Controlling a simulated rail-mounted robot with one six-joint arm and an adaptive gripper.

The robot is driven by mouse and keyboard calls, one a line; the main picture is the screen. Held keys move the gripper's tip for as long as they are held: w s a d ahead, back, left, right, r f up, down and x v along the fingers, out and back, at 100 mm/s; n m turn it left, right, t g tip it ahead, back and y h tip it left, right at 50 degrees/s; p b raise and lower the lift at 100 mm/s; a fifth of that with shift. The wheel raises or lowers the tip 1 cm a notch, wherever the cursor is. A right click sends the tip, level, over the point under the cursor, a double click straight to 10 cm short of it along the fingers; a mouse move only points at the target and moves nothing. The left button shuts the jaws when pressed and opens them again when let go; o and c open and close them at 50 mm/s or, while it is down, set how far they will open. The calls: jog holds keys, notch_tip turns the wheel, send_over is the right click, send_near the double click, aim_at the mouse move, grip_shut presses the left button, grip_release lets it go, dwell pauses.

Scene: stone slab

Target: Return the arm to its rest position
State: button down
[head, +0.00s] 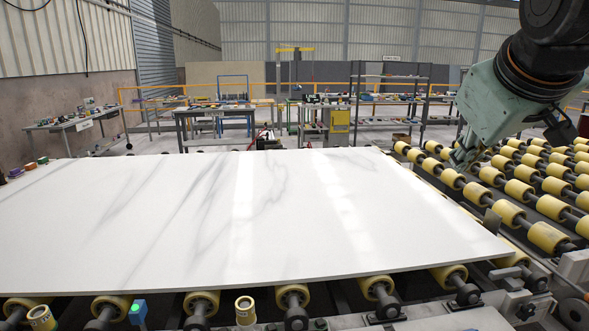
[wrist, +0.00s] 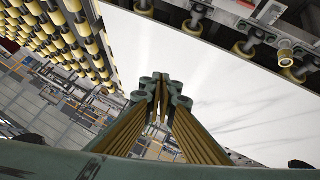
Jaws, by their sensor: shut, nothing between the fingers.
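My gripper (head: 462,158) hangs at the right in the head view, beside the right edge of the slab and over the yellow rollers. In the wrist view my gripper (wrist: 161,84) points away from the camera with its fingers together and nothing between them. The white stone slab (head: 230,215) with grey veins lies flat on the rollers and fills the middle of the head view. It also shows at the upper right in the wrist view (wrist: 215,75). My gripper is apart from the slab, as far as the views show.
Yellow conveyor rollers (head: 520,190) spread to the right of the slab. A small roll-like item (head: 245,310) and a green-topped block (head: 138,311) are at the front edge. Work tables (head: 215,112) and shelving (head: 390,105) stand far back. The slab's top is clear.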

jog(key=s+a+f+m+g+y, duration=0.1)
jog(key=s+a+f, duration=0.3)
jog(key=s, duration=0.6)
jog(key=s+a+f+m+g, duration=0.1)
jog(key=s+a+f, duration=0.2)
jog(key=s, duration=0.7)
jog(key=s+a+f+m+g+y, duration=0.1)
jog(key=s+a+f, duration=0.3)
jog(key=s, duration=0.6)
jog(key=shift+w+d+f+g, duration=0.1)
jog(key=shift+w+f+g, duration=0.4)
jog(key=shift+f, duration=0.3)
jog(key=shift+w+f+g, duration=0.45)
jog(key=shift+f+g, duration=0.05)
jog(key=shift+f, duration=0.25)
jog(key=shift+f, duration=0.1)
notch_tip(320, 180, down, 4)
jog(key=b, duration=0.4)
jog(key=shift+f+b, duration=0.2)
jog(key=shift+b, duration=0.1)
jog(key=shift+d, duration=0.1)
